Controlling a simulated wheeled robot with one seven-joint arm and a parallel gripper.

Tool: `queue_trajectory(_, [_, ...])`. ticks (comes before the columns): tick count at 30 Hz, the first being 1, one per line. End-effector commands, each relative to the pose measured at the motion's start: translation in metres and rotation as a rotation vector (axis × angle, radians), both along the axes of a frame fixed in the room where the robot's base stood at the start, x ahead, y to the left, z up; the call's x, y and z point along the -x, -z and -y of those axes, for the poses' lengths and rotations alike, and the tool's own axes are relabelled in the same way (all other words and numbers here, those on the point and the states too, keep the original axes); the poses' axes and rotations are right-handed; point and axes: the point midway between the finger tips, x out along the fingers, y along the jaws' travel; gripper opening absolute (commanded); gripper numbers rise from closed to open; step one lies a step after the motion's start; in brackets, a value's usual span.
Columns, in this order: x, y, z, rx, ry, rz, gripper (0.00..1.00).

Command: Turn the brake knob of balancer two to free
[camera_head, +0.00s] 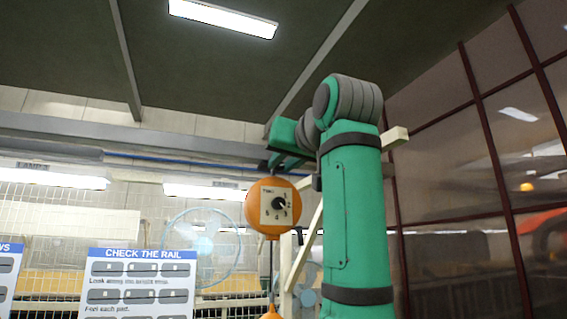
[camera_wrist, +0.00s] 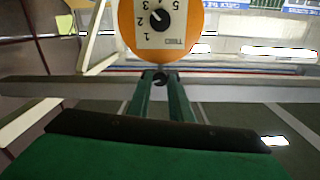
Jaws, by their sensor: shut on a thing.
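My gripper (camera_head: 276,170) is just above the balancer, apart from the dial. In the wrist view its green fingers (camera_wrist: 160,80) are shut on a small dark round piece (camera_wrist: 160,77) at the balancer's top edge. I cannot read whether this piece is the brake knob, nor its setting.
A grey rail (camera_head: 180,142) runs behind my gripper. A dark cord (camera_head: 271,265) hangs from the balancer to another orange piece (camera_head: 271,313). A "CHECK THE RAIL" board (camera_head: 143,253) stands lower left. Dark red window bars (camera_head: 485,140) are on the right.

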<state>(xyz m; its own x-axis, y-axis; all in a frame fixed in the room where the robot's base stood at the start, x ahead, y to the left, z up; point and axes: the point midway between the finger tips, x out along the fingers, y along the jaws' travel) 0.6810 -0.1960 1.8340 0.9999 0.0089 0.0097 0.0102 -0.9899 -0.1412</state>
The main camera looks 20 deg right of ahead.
Motion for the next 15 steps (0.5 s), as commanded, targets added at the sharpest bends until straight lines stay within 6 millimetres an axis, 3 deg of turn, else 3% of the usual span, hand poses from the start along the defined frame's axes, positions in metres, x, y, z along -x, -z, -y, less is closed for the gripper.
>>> queue_trajectory(15, [-0.0005,0.0020,0.0014,0.492,0.003,0.012,0.00])
